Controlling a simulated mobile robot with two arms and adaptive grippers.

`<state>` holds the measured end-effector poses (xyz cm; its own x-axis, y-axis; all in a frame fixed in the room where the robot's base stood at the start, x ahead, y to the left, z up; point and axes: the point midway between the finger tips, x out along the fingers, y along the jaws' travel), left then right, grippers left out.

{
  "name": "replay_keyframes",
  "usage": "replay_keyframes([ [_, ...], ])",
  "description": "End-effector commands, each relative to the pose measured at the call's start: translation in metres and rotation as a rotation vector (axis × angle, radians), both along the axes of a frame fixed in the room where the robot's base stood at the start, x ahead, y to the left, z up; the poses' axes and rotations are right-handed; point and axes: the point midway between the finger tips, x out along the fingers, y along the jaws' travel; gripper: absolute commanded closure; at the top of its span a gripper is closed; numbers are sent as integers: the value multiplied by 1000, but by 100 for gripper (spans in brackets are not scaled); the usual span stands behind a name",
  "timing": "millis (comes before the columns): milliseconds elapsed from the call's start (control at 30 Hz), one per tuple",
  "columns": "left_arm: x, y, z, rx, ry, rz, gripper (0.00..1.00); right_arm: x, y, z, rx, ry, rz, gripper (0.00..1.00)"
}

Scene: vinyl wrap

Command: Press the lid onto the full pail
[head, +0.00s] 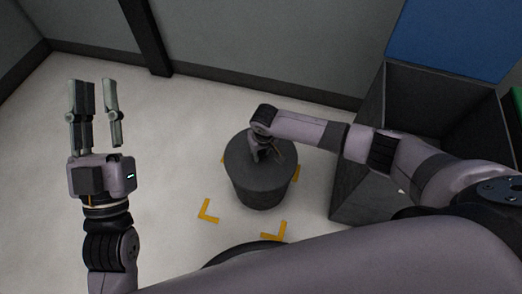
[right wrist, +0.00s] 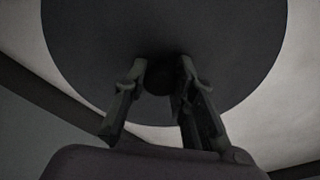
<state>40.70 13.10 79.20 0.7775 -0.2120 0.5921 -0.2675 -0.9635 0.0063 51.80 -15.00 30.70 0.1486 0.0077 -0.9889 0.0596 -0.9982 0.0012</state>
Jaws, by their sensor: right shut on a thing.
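The dark grey pail (head: 258,191) stands upright on the pale floor. The round dark lid (head: 241,163) covers its top; I cannot tell whether its rim is fully seated. In the right wrist view the lid (right wrist: 85,40) is a broad dark disc with a dark knob (right wrist: 160,76) near its middle. My right gripper (head: 266,153) is over the lid; in the right wrist view its fingers (right wrist: 162,72) are on either side of the knob, shut on it. My left gripper (head: 96,82) is open and empty, pointing up, well left of the pail.
Yellow corner marks (head: 208,212) are on the floor around the pail. A large dark open-topped bin (head: 351,160) stands to the right, under my right arm. A grey wall with a dark skirting and a dark post (head: 146,38) is behind. The floor between left gripper and pail is clear.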

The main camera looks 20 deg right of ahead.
Motion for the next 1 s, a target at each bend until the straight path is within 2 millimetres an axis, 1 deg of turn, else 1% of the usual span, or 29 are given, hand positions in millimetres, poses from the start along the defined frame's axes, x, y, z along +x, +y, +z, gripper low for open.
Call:
replay_keyframes([
  [267, 0, 0, 0, 1, -1, 1, 75, 0, 0, 0, 0, 0, 0, 100],
  [300, 0, 0, 0, 1, -1, 1, 75, 0, 0, 0, 0, 0, 0, 75],
  [633, 0, 0, 1, 0, -3, 1, 75, 0, 0, 0, 0, 0, 0, 53],
  [867, 0, 0, 1, 0, -3, 1, 75, 0, 0, 0, 0, 0, 0, 52],
  [1000, -1, 0, 1, -1, -3, 0, 75, 0, 0, 0, 0, 1, 0, 43],
])
